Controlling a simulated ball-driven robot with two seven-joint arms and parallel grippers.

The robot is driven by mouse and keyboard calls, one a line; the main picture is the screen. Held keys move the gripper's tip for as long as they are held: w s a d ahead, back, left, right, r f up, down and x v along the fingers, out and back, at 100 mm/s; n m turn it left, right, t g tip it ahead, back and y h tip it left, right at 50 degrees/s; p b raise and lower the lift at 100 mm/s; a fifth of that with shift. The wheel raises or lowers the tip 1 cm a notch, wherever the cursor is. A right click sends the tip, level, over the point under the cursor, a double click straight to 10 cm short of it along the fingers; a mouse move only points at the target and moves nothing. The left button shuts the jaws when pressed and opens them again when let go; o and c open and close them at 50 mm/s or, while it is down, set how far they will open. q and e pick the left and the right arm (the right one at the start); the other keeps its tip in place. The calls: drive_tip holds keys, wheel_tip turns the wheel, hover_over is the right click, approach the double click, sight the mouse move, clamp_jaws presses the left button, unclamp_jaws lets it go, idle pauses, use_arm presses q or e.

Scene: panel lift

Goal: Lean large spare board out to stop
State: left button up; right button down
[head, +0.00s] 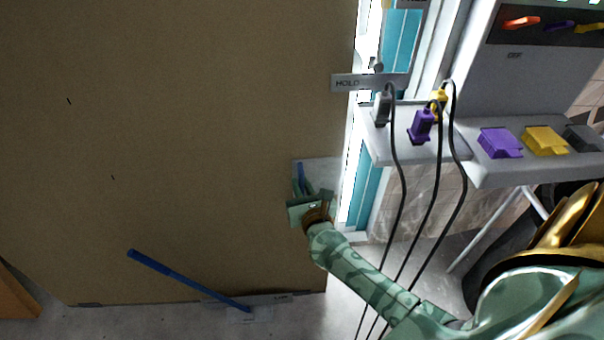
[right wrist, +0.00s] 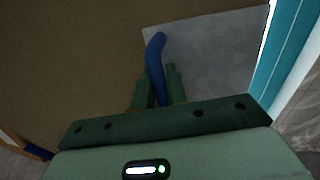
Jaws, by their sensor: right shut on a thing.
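The large brown board (head: 180,140) fills the left and middle of the head view; its right edge runs beside a window frame. A grey plate (head: 325,172) sits at that edge and carries a blue handle (head: 300,172). My right gripper (head: 302,190) is shut on this handle. In the right wrist view the blue handle (right wrist: 156,52) rises between the two green fingers (right wrist: 158,88), with the grey plate (right wrist: 215,60) behind. The handle's lower part is hidden by the gripper. My left gripper is not in view.
A blue bar (head: 188,280) slants across the board's lower edge. A tag reading HOLD (head: 348,83) juts over the board's upper right edge. Purple and yellow blocks (head: 545,141) sit farther right.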

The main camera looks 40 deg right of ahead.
drive_tip(key=c, duration=1.6)
unclamp_jaws()
drive_tip(key=shift+s+a+f, duration=0.15)
drive_tip(key=shift+a+f, duration=0.05)
drive_tip(key=shift+f, duration=0.05)
drive_tip(key=shift+c, duration=0.2)
drive_tip(key=shift+o, duration=0.8)
drive_tip(key=shift+r, duration=0.2)
drive_tip(key=p+v, duration=0.1)
drive_tip(key=v, duration=1.5)
drive_tip(key=shift+s+p, duration=0.2)
drive_tip(key=shift+p, duration=0.15)
drive_tip(key=shift+r, duration=0.1)
